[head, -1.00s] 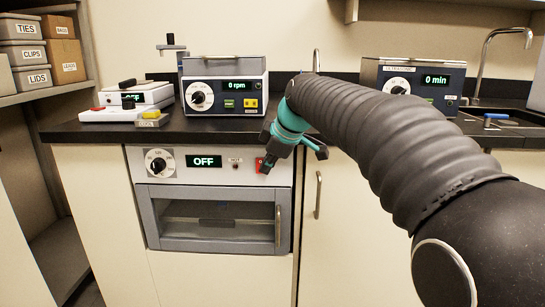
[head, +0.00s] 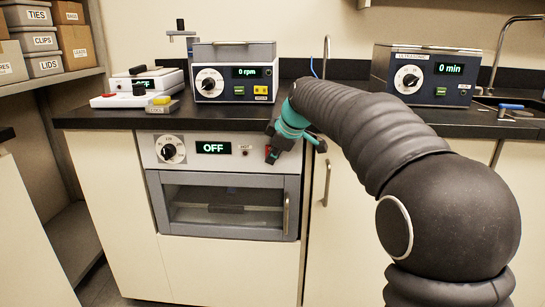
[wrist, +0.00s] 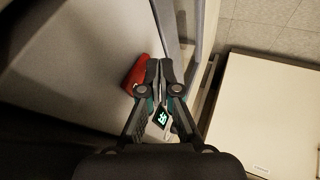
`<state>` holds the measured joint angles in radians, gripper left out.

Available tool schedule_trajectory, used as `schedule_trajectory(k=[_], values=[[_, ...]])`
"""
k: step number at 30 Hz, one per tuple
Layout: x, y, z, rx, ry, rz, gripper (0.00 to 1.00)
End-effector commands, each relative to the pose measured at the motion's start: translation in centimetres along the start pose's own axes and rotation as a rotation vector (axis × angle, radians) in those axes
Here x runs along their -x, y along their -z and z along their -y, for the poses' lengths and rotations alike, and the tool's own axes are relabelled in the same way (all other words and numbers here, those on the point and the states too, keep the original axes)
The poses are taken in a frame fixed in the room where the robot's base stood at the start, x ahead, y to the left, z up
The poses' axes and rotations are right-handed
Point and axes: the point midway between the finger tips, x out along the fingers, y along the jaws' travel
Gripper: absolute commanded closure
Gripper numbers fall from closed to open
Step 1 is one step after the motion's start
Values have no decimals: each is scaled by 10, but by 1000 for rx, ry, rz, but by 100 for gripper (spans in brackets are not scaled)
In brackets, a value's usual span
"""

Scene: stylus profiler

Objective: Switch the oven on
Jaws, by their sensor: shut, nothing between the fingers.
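The oven (head: 225,205) is built in under the counter, with its door shut. Its display (head: 213,148) reads OFF, and a dial (head: 170,150) sits to the left of it. A red switch is at the right end of its panel, mostly hidden by my gripper (head: 271,157) in the head view. In the wrist view the red switch (wrist: 136,76) lies just left of my gripper's tips (wrist: 159,68). The fingers are shut and empty, very close to the switch. I cannot tell whether they touch it.
The oven door handle (head: 286,215) is below the gripper. Shelves with boxes are at left.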

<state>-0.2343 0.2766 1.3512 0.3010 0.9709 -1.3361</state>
Motion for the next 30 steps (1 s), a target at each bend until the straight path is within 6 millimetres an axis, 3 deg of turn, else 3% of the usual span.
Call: schedule_trajectory(k=[8, 30], values=[[-8, -3, -1, 22, -57, -11, 100], [10, 6, -11, 22, -56, -11, 100]])
